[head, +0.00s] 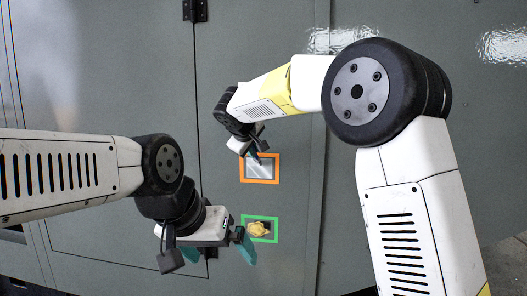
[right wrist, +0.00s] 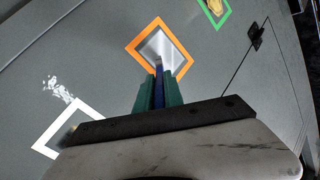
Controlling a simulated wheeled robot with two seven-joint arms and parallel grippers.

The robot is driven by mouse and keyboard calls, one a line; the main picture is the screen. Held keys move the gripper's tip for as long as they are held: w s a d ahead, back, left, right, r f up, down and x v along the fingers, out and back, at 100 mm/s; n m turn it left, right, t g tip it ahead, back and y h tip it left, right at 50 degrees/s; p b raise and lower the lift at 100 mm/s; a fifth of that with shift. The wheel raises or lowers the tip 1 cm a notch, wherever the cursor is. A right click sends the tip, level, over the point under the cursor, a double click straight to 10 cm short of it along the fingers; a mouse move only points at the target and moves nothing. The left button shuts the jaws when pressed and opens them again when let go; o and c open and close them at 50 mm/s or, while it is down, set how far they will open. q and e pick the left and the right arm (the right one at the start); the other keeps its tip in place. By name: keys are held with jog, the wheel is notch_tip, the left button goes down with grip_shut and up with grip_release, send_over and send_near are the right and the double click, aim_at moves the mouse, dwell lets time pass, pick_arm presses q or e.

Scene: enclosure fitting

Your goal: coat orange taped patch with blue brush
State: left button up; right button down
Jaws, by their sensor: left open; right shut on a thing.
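The orange taped patch (head: 262,181) is a square of orange tape around bare silvery metal on the grey cabinet; it also shows in the right wrist view (right wrist: 184,42). My right gripper (head: 255,152) is at its upper edge in the head view. In the right wrist view its teal fingers (right wrist: 158,92) are shut on the blue brush (right wrist: 158,88), whose tip overlaps the inside of the orange frame. I cannot tell whether the tip touches the metal. My left gripper (head: 218,253) is open and empty, beside and below the green taped patch (head: 275,236).
A yellow lump (head: 258,229) sits inside the green frame, and shows at the top of the right wrist view (right wrist: 215,6). A white taped frame (right wrist: 42,146) with white smears (right wrist: 60,90) is at left there.

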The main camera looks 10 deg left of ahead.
jog(key=shift+a, duration=2.65)
jog(key=shift+d, duration=5.25)
jog(key=a, duration=1)
jog(key=shift+w+a, duration=0.15)
jog(key=shift+a, duration=0.05)
jog(key=s, duration=0.6)
jog(key=shift+s+a, duration=0.1)
jog(key=shift+s, duration=1.4)
